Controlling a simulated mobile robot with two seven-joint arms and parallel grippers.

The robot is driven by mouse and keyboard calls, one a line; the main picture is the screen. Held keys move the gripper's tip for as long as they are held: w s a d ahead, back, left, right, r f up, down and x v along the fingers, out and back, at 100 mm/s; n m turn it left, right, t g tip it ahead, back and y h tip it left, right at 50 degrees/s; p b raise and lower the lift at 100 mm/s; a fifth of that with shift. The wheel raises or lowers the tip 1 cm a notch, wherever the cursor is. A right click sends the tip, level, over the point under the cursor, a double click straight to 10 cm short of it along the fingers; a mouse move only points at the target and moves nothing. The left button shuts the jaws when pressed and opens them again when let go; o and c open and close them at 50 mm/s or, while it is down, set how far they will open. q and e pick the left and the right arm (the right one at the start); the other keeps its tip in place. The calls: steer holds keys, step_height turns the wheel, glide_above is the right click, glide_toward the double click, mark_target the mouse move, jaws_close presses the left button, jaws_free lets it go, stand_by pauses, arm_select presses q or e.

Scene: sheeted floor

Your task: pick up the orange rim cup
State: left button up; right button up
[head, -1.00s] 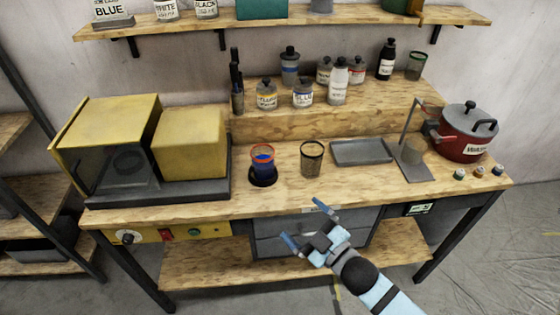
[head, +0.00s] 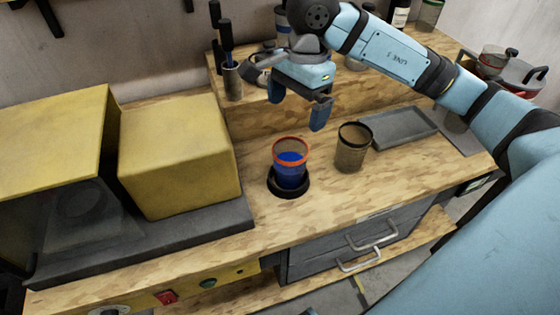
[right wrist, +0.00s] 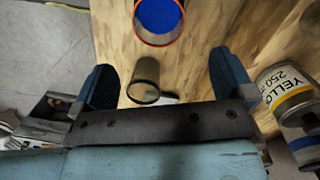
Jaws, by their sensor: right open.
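The orange rim cup (head: 290,160) stands upright on the bench in a black round holder (head: 288,187), with blue contents inside. In the right wrist view the orange rim cup (right wrist: 159,20) shows at the top, beyond the fingertips and between their lines. My right gripper (head: 298,112) is open and empty, above and behind the cup, fingers pointing down. The fingers also show in the right wrist view (right wrist: 160,82), spread wide. My left gripper is not in view.
A dark-rimmed clear cup (head: 352,147) stands close to the right of the orange rim cup. A grey tray (head: 400,128) lies farther right. A yellow box (head: 180,160) stands to the left.

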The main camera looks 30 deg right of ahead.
glide_above(289, 159)
steer(key=s+a, duration=0.1)
steer(key=s, duration=0.1)
step_height(289, 159, down, 8)
steer(key=shift+s+f, duration=0.1)
steer(key=f, duration=0.4)
steer(key=shift+s+a+f, duration=0.1)
steer(key=shift+s+a, duration=0.1)
steer(key=shift+a, duration=0.15)
steer(key=shift+f, duration=0.45)
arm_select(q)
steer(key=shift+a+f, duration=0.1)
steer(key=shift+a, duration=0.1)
arm_select(e)
steer(key=c, duration=1.1)
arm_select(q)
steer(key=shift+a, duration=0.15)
arm_select(e)
steer(key=shift+r, duration=0.1)
